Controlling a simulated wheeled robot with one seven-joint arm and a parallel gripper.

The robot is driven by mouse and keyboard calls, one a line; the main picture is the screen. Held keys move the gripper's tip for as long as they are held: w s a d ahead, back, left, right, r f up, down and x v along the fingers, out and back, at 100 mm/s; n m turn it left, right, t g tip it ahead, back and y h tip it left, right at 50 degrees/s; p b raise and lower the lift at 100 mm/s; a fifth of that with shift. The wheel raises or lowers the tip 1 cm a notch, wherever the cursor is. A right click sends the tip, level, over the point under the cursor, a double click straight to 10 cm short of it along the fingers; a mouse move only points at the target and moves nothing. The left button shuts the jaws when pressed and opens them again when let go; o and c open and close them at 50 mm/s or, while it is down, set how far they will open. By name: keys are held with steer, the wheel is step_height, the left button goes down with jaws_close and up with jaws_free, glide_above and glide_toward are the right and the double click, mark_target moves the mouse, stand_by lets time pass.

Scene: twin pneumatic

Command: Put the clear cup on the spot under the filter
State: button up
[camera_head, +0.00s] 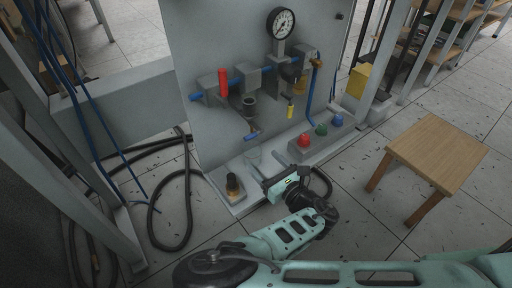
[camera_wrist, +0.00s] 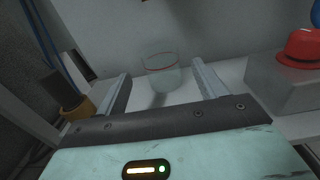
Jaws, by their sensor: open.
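The clear cup (camera_head: 254,157) stands upright on the pale ledge (camera_head: 218,181) at the foot of the grey panel. In the wrist view the cup (camera_wrist: 160,76), with a reddish line near its rim, shows between and beyond the fingers. My gripper (camera_head: 268,179) is open and empty, low in front of the cup; its two fingers (camera_wrist: 162,70) point towards it with gaps on both sides.
A grey box with red, green and blue buttons (camera_head: 318,144) is on the right. A wooden stool (camera_head: 437,153) stands right, and black hoses (camera_head: 156,205) lie on the left floor.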

steer(key=shift+p+v, duration=0.6)
steer(key=shift+v, duration=1.65)
